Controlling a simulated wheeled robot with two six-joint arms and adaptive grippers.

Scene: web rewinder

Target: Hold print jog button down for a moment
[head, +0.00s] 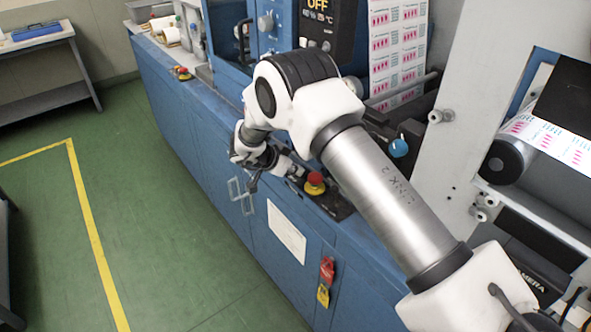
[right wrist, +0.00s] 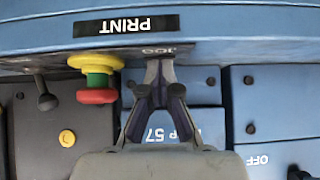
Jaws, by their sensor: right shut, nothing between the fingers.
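The print panel shows upside down in the right wrist view, with a black PRINT label (right wrist: 126,26) and a partly covered JOG label (right wrist: 160,49). My right gripper (right wrist: 161,62) is shut and empty, its fingertips right at the JOG label. The jog button itself is hidden behind the fingertips, so I cannot tell whether they touch or press it. In the head view my right gripper (head: 288,172) is at the machine's front ledge, just left of the red stop button (head: 315,180). My left gripper is out of view.
The red stop button on its yellow base also shows in the right wrist view (right wrist: 97,92), left of the fingers, beside a dark knob lever (right wrist: 47,102). Another red button (head: 182,73) sits farther along the ledge. The green floor (head: 150,210) at left is clear.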

